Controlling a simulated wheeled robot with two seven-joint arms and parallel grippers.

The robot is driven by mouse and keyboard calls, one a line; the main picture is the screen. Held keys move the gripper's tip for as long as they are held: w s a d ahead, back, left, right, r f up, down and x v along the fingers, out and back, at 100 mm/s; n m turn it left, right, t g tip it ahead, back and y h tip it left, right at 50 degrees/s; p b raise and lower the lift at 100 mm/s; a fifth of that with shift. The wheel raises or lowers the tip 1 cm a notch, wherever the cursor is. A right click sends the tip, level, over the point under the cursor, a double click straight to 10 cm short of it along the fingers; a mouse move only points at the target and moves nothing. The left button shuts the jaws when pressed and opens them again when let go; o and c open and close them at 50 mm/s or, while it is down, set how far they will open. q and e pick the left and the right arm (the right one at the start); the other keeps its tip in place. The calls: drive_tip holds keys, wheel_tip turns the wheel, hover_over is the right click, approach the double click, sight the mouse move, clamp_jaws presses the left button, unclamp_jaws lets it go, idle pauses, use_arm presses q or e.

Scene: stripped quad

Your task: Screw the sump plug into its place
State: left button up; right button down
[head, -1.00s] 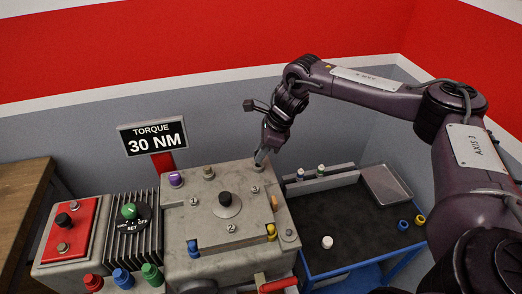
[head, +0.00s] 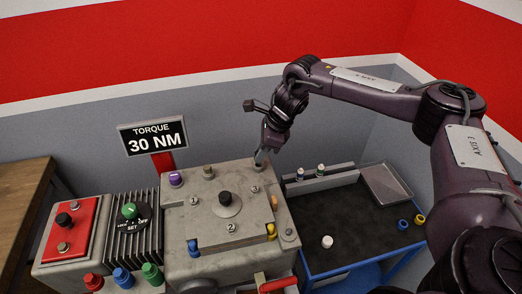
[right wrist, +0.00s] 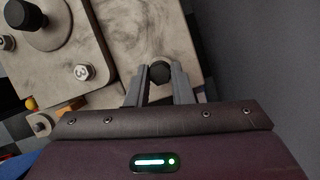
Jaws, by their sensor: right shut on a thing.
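My right gripper (head: 260,160) points down at the back right corner of the grey metal block (head: 185,212). In the right wrist view its two fingers are shut on a dark, faceted plug head (right wrist: 160,72), which looks like the sump plug. The plug sits at the block's pale top face (right wrist: 150,35); its lower part is hidden, so I cannot tell how deep it is. In the head view the fingertips mostly hide it. My left gripper is not in view.
A plate with a black knob (head: 226,197) and numbered bolts lies on the block. Purple (head: 176,179), blue (head: 193,247) and yellow (head: 271,231) caps stand around it. A dark tray table (head: 350,220) is on the right. A sign (head: 153,138) reads "TORQUE 30 NM".

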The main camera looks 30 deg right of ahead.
drive_tip(key=shift+f+b, duration=0.75)
drive_tip(key=shift+f, duration=0.45)
drive_tip(key=c, duration=1.2)
unclamp_jaws()
drive_tip(key=shift+r, duration=0.1)
drive_tip(key=shift+r, duration=0.1)
drive_tip(key=shift+b+v, duration=0.9)
drive_tip(key=shift+v, duration=2.9)
